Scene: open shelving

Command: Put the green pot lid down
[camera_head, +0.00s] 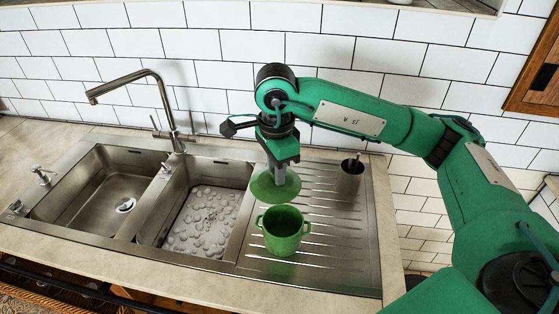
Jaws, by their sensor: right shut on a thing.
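The green pot (283,236) has two side handles and stands on the steel drainboard (340,240). The lid's lower edge comes close to the pot's back rim in the picture; I cannot tell whether they touch. My left gripper is out of view.
Two sink basins (100,190) and a tall faucet (150,90) are at the left. Drainboard right of the pot is clear. A tiled wall (230,50) closes the back.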

